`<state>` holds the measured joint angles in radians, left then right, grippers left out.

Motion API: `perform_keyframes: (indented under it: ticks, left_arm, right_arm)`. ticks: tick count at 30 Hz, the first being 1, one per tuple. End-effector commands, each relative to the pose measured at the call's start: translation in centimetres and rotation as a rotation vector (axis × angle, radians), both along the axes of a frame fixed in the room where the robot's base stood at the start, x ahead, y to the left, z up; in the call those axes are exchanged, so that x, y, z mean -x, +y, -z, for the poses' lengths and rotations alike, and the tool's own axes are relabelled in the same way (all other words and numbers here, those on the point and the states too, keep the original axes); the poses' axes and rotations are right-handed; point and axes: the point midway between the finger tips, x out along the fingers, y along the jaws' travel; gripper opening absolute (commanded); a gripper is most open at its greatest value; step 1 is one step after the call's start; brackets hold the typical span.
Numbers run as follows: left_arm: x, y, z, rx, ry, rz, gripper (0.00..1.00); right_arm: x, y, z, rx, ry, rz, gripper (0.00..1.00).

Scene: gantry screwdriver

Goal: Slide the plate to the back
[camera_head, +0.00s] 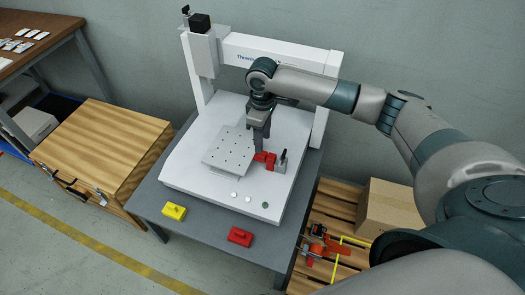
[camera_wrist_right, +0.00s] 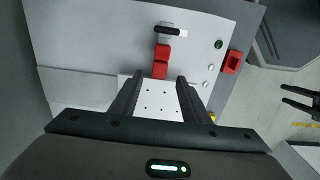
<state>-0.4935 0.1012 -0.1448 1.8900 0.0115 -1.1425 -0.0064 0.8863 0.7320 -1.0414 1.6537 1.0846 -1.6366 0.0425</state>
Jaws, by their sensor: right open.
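The plate (camera_head: 229,150) is a flat grey square with a grid of small holes, lying on the white machine bed left of my right gripper (camera_head: 259,148). In the right wrist view the plate (camera_wrist_right: 160,98) shows between the finger lengths. A red block (camera_head: 268,159) adjoins the plate's right side. In the wrist view the red block (camera_wrist_right: 161,62) lies just beyond the open right fingertips (camera_wrist_right: 157,75). My right gripper holds nothing; contact with the block cannot be told. My left gripper (camera_wrist_right: 297,99) shows at the wrist view's right edge, its fingers apart.
The white gantry (camera_head: 270,52) stands over the bed's back. A black-tipped clamp part (camera_head: 283,160) is right of the red block. Round buttons (camera_head: 248,199) are at the bed's front. Yellow (camera_head: 174,211) and red (camera_head: 240,236) blocks sit on the grey table's front edge.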

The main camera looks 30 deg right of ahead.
Motion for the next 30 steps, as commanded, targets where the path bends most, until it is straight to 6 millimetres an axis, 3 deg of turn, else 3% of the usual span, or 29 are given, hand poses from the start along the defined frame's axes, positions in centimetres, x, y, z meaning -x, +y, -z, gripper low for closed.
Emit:
perform_keyframes:
  ticks: [6,12,25,30]
  left_arm:
    - [0.4,0.0,-0.5,-0.001,0.006,-0.001,0.54]
    - [0.8,0.0,-1.0,-0.001,0.008,-0.002,0.54]
    - [0.4,0.1,-1.3,-0.001,0.004,-0.002,0.54]
    - [0.2,0.1,-1.3,-0.001,-0.001,-0.002,0.54]
  right_arm:
    - [0.1,-0.1,3.8,0.001,0.001,0.0,0.42]
    - [0.0,0.0,5.9,0.001,0.001,0.0,0.42]
    - [0.0,0.0,6.5,0.001,-0.001,0.0,0.42]
    - [0.0,0.0,6.5,0.001,-0.001,0.0,0.04]
